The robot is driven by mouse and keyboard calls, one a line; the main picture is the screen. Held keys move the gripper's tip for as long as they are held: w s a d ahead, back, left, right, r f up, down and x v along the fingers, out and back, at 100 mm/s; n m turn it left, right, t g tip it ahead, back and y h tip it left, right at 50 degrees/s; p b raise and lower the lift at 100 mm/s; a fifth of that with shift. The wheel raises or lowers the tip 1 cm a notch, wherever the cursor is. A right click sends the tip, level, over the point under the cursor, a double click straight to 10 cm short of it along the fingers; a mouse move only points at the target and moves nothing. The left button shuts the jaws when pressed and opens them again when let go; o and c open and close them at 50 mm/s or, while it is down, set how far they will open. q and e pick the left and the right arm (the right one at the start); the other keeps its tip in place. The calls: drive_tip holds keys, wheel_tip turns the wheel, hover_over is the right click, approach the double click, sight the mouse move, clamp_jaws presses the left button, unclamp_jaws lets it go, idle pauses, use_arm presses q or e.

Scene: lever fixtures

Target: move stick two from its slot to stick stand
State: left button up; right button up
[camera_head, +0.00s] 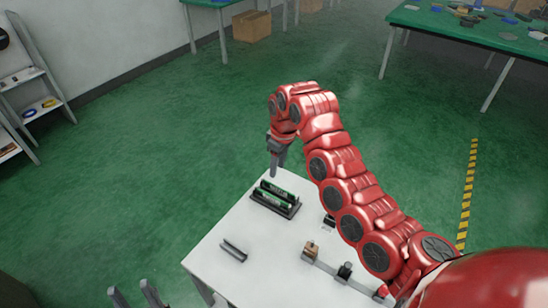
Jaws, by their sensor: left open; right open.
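A black slotted holder (290,212) sits at the far left part of the white table, with dark stick-like pieces with green parts lying in it. I cannot tell which of them is stick two. My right gripper (277,168) points down just above the far side of this holder, apart from it and holding nothing that I can see. A small grey channel-shaped bracket (234,250) stands nearer on the table; it may be the stick stand, but I cannot be sure. My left gripper (135,296) shows its two spread fingers at the bottom left, off the table and empty.
A light bar with a brown block (311,250) and a black block (345,270) lies on the white table (225,275). My red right arm covers the table's right side. Open green floor surrounds the table; shelves (30,100) stand far left.

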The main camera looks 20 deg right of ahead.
sight(272, 200)
drive_tip(key=f+p, duration=0.1)
drive_tip(key=f, duration=0.4)
drive_tip(key=w+f+p, duration=0.1)
drive_tip(key=f+p, duration=0.1)
drive_tip(key=f, duration=0.3)
drive_tip(key=a+f+p, duration=0.1)
drive_tip(key=f, duration=0.4)
drive_tip(key=shift+w, duration=0.3)
drive_tip(key=shift+a, duration=0.1)
drive_tip(key=shift+c, duration=0.3)
clamp_jaws()
idle(0.6)
